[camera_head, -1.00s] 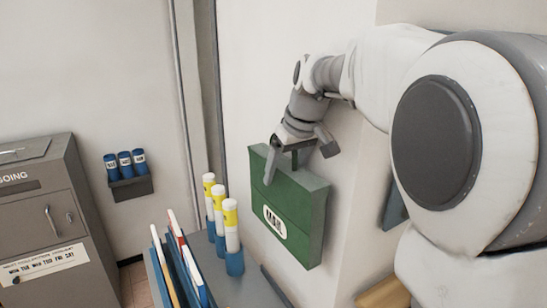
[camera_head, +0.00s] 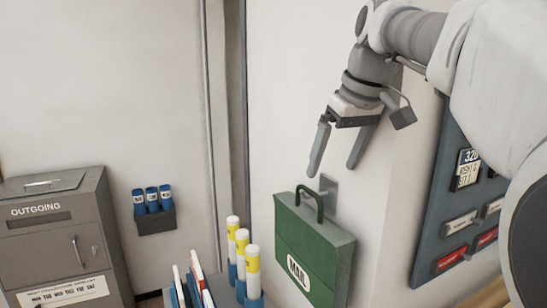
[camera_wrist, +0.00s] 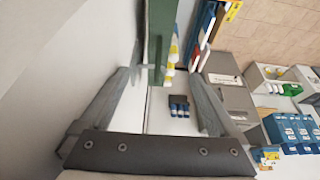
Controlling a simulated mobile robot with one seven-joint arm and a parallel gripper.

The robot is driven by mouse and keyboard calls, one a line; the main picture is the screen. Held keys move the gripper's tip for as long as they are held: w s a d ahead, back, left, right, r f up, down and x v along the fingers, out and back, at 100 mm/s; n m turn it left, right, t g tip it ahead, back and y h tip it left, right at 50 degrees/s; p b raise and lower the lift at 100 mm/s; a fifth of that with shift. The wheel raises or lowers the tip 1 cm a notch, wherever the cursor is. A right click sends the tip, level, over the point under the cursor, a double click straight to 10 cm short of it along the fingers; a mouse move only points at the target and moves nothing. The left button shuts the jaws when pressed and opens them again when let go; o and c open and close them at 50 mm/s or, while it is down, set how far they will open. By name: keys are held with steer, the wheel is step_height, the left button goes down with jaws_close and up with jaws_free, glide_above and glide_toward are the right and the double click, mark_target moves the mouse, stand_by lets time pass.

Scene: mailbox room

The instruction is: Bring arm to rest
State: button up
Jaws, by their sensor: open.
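My gripper (camera_head: 337,172) is open and empty, its fingers pointing down and a little to the left. It is above the green mail case (camera_head: 312,255), apart from its handle (camera_head: 311,203). The green case carries a white "MAIL" label and hangs against the white wall by a grey bracket (camera_head: 329,189). In the wrist view, both fingers (camera_wrist: 163,95) are spread apart with nothing between them held. The green case (camera_wrist: 160,30) shows there at the top, beyond the fingers.
White tubes with yellow bands (camera_head: 243,250) and upright folders (camera_head: 196,278) stand left of the case. A grey outgoing mailbox (camera_head: 60,240) and a rack of blue cylinders (camera_head: 155,220) are further left. A blue-grey panel with labels (camera_head: 432,220) is on the right wall.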

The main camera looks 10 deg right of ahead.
steer(key=s+a+f+m, duration=0.1)
steer(key=s+a+f, duration=0.1)
steer(key=s+f, duration=0.8)
steer(key=s+a+f+m+t+h, duration=0.1)
steer(key=s+a+f+m, duration=0.1)
steer(key=s+f, duration=0.7)
steer(key=shift+s+f+m, duration=0.3)
steer(key=shift+s+f, duration=0.05)
steer(key=shift+f, duration=0.2)
